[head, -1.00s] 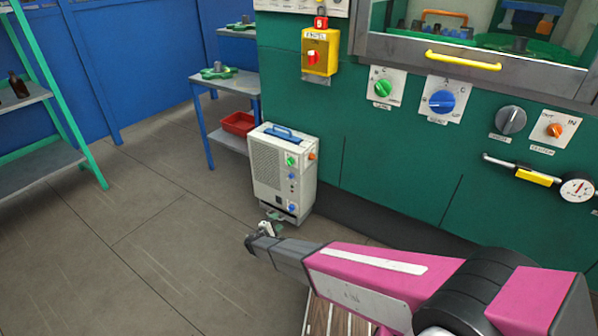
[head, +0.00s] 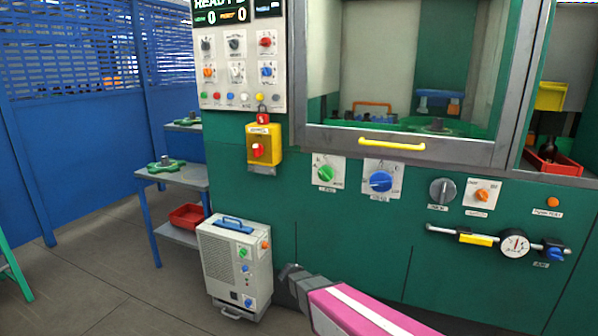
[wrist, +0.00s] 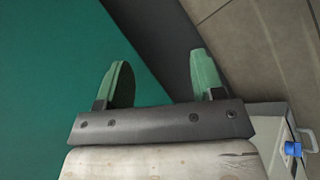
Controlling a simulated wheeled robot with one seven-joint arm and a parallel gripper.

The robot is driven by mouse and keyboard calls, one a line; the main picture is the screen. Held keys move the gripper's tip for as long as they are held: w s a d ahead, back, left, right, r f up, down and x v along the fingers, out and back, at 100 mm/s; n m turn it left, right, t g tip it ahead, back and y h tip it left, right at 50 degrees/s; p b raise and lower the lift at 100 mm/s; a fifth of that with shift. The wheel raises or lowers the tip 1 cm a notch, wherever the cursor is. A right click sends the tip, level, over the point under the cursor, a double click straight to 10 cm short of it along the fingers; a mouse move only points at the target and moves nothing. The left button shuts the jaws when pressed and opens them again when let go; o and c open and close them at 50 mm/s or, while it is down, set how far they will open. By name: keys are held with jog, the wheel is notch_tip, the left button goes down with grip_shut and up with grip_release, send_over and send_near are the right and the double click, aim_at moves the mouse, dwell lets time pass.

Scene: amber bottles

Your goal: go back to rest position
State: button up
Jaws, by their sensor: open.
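My gripper shows in the wrist view (wrist: 161,80), its two green fingers spread apart with nothing between them. Beyond them are the green machine front and the floor. In the head view my pink arm (head: 365,315) reaches in from the bottom edge, its dark end in front of the green machine's lower panel; the fingers do not show clearly there.
The green machine (head: 340,240) fills the right side, with knobs, a yellow door handle (head: 392,143) and a gauge (head: 515,243). A beige box unit (head: 235,262) stands on the floor left of my arm. A blue-legged table (head: 178,178) and blue wall are farther left.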

jog(key=s+d+r+m+g+y, duration=0.2)
jog(key=s+d+r+m+y, duration=0.3)
jog(key=s+d+r, duration=0.6)
notch_tip(320, 180, up, 3)
jog(key=s+y, duration=0.1)
jog(key=y, duration=0.1)
jog(key=shift+d+f+m+y, duration=0.2)
jog(key=shift+d+m+y, duration=0.1)
